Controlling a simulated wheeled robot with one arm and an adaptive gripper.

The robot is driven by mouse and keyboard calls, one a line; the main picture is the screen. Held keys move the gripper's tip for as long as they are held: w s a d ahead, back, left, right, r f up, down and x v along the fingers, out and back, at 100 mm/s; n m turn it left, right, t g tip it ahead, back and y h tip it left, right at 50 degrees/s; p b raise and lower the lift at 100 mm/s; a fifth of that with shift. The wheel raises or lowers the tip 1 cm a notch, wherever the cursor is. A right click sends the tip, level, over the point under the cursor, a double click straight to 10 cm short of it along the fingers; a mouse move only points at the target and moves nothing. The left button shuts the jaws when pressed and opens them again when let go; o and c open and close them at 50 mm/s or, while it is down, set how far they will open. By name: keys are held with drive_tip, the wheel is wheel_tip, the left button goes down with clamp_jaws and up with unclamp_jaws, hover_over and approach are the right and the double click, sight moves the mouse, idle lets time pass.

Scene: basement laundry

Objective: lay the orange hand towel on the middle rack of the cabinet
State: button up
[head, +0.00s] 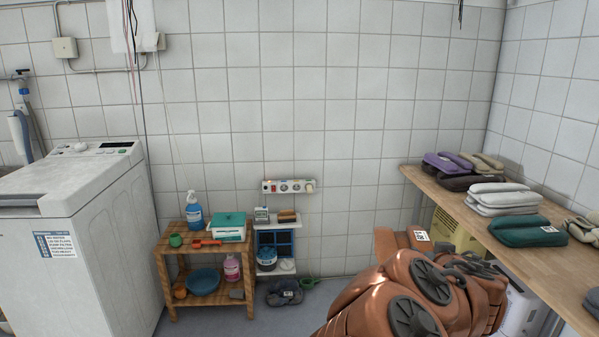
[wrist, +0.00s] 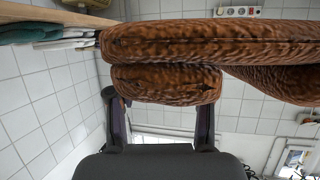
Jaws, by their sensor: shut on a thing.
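The orange hand towel (wrist: 165,84) looks brown-orange and ribbed in the wrist view. It is folded into thick layers and spans the upper part of that view. My gripper (wrist: 158,101) is shut on the towel's lower fold, one dark finger at each side. In the head view my arm hides the gripper and the towel. No cabinet is certain; a small white unit with a blue inside (head: 286,224) stands against the back wall and may be it. Its top holds a small device and a brown item, and lower levels hold a blue tub and small things.
A wooden shelf stand (head: 168,267) with bottles, a box and a blue bowl is left of the white unit. A white washing machine (head: 95,240) stands far left. A wooden counter (head: 463,213) at right carries several folded towels. Grey shoes (head: 284,292) lie on the floor.

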sight(387, 241)
drive_tip(key=w+a+n+y, duration=0.2)
drive_tip(key=w+a+y, duration=0.1)
drive_tip(key=a, duration=0.4)
drive_tip(key=w+a+f+n+y, duration=0.1)
drive_tip(key=w+a+n+y, duration=0.2)
drive_tip(key=a, duration=0.4)
drive_tip(key=shift+a, duration=0.4)
drive_tip(key=shift+w, duration=0.1)
drive_tip(key=shift+f+g, duration=0.2)
drive_tip(key=shift+g, duration=0.1)
drive_tip(key=shift+r+p, duration=0.4)
drive_tip(key=shift+p, duration=0.3)
drive_tip(key=shift+r, duration=0.15)
